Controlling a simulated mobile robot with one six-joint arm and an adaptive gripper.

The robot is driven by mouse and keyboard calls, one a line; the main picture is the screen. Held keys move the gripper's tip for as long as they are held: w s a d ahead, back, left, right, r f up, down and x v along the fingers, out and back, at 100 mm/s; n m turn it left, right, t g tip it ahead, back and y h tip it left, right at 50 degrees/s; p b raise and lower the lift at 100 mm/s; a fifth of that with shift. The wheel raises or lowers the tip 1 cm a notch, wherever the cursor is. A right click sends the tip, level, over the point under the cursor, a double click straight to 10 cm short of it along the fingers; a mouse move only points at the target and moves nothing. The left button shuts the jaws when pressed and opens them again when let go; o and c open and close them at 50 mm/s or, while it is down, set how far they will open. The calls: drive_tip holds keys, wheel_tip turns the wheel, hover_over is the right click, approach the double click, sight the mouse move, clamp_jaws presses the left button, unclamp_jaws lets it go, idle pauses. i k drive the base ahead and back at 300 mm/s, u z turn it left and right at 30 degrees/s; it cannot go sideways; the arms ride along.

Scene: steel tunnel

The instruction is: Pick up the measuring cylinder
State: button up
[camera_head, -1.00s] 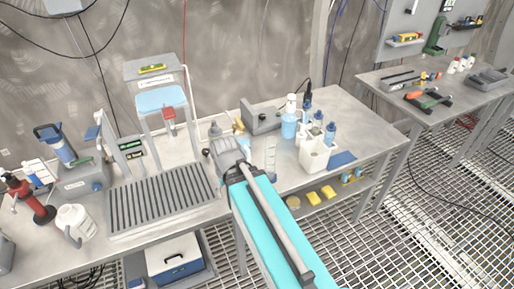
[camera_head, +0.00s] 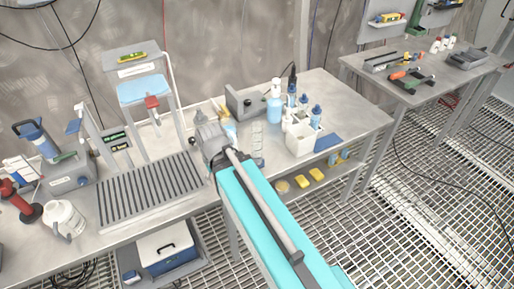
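A clear, see-through measuring cylinder (camera_head: 257,133) stands upright on the steel bench, just right of my arm's end and left of a white bottle holder. My gripper (camera_head: 208,130) is at the end of the arm, over the bench between the slatted drain tray and the cylinder. It appears apart from the cylinder. The arm and wrist hide its fingers, so its opening cannot be made out.
The white holder (camera_head: 300,138) with blue-labelled bottles and a light-blue wash bottle (camera_head: 274,108) stand close right of the cylinder. A grey box (camera_head: 243,101) is behind it. The slatted tray (camera_head: 150,190) lies left. A blue pad (camera_head: 328,142) is at the right.

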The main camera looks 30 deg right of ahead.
sight(256, 127)
drive_tip(key=u, duration=1.35)
drive_tip(key=k, duration=0.9)
drive_tip(key=z, duration=1.35)
